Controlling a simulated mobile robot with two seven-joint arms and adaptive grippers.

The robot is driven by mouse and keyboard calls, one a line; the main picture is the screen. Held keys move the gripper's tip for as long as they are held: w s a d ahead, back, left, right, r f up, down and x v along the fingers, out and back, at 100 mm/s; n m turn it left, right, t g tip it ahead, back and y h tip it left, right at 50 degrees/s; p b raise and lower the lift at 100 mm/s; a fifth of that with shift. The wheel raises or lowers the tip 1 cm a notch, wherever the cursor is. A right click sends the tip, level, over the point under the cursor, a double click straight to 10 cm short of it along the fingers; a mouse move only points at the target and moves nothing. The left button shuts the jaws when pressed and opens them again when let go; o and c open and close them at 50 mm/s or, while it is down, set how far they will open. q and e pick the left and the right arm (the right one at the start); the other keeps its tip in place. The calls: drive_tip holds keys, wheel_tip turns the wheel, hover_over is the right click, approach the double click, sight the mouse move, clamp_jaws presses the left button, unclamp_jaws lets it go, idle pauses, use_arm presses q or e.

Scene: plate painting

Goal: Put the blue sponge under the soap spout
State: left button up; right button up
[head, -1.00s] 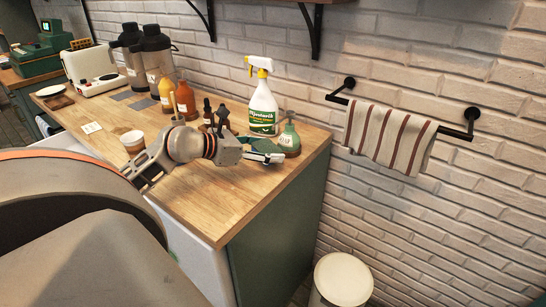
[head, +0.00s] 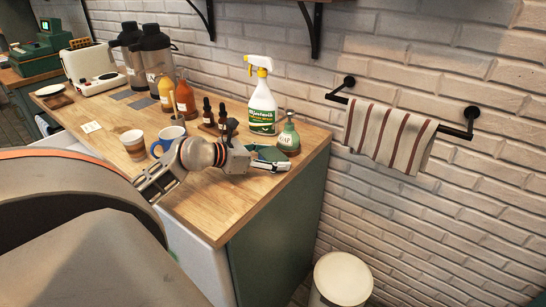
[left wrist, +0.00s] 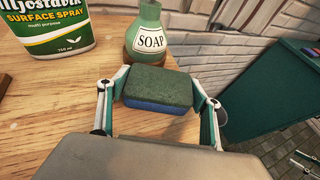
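The sponge (left wrist: 158,88) has a green top and a blue underside and lies flat between the fingers of my left gripper (left wrist: 160,86). Both fingers press against its short sides. In the head view my left gripper (head: 272,160) is at the counter's right end, with the sponge's green top (head: 267,152) partly behind a finger. The soap bottle (left wrist: 149,35), green above and brownish below, stands just beyond the sponge; it also shows in the head view (head: 288,138). Its spout top is cut off in the wrist view.
A white spray bottle (head: 262,108) stands behind, left of the soap.

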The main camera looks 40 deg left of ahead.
use_arm(q)
drive_tip(key=shift+o, duration=0.8)
drive_tip(key=shift+r, duration=0.1)
drive_tip(key=v, duration=1.2)
drive_tip(key=shift+s, duration=0.1)
